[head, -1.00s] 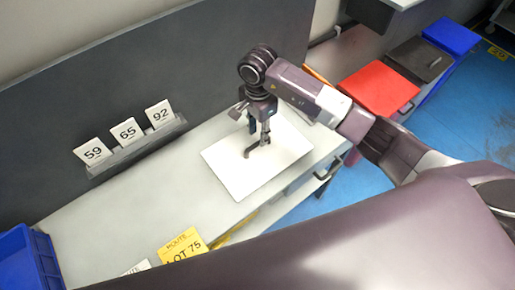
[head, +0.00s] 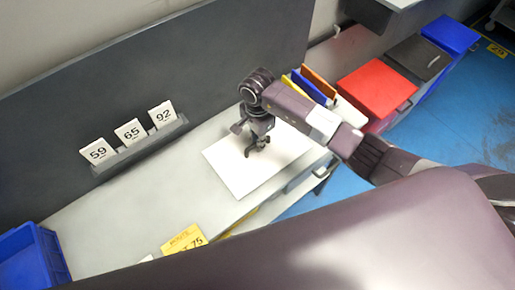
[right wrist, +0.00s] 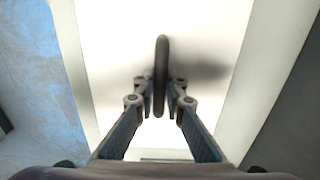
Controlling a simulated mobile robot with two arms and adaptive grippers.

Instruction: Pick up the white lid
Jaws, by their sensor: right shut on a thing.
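The white lid (head: 235,172) is a flat pale panel on the grey bench, with a dark upright handle (right wrist: 161,75) at its middle. My right gripper (head: 257,147) is low over the lid, pointing down. In the right wrist view its two fingers (right wrist: 160,98) are closed on the handle from both sides. The lid looks flat; I cannot tell any gap between it and the bench. My left gripper is not in view.
Number cards (head: 130,131) stand in a rack along the dark back panel. A blue bin (head: 35,258) and a yellow card (head: 184,240) are at the near left. Coloured folders (head: 318,86) and a red box (head: 376,88) are to the right. Blue floor (head: 470,120) lies beyond.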

